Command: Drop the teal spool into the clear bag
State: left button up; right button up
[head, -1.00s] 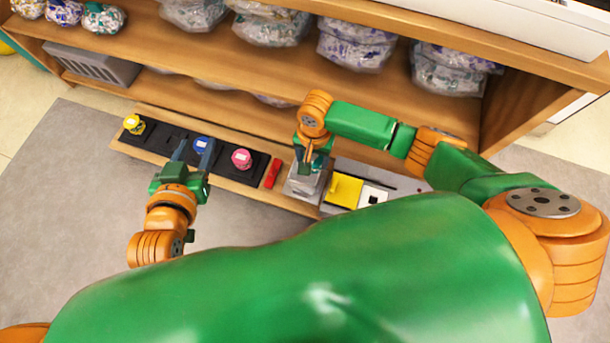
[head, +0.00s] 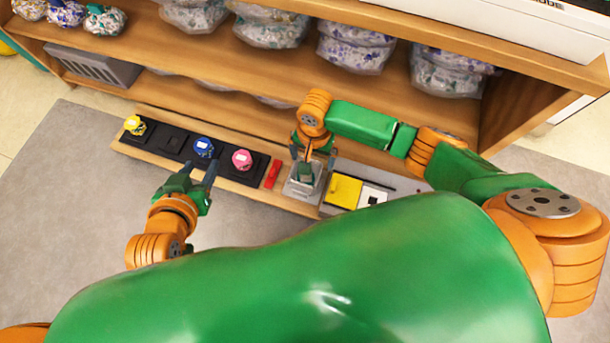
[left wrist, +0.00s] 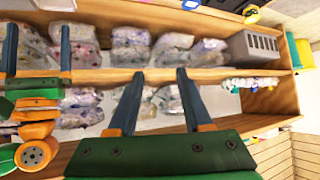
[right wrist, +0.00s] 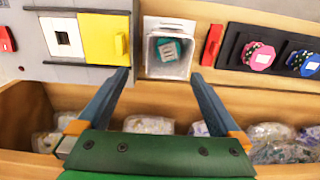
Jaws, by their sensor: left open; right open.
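The teal spool (right wrist: 172,50) lies tilted inside the open clear bag (right wrist: 150,66), which sits in a grey station; in the head view the spool (head: 305,173) shows as a small green shape in the bag (head: 290,188). My right gripper (head: 312,160) is open and empty just above the bag. In the right wrist view its fingers (right wrist: 160,76) stand apart on either side of the bag opening. My left gripper (head: 201,168) is open and empty, in front of the blue spool (head: 203,147) on the black holder. The left wrist view shows its spread fingers (left wrist: 160,74).
Yellow (head: 134,125) and pink (head: 242,160) spools sit on the black holder strip. A red block (head: 272,174) and yellow block (head: 344,191) flank the bag station. Shelves (head: 190,65) with filled bags and a grey crate (head: 95,67) stand behind. Grey floor at left is clear.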

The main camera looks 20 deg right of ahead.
pick_arm(q)
jog(key=s+a+f+g+y+p, duration=0.1)
jog(key=s+a+f+g+p, duration=0.2)
jog(key=s+f+g, duration=0.4)
jog(key=shift+s+f+p, duration=0.4)
jog(key=shift+s+f, duration=1.15)
jog(key=shift+f, duration=0.65)
pick_arm(e)
notch_tip(320, 180, up, 6)
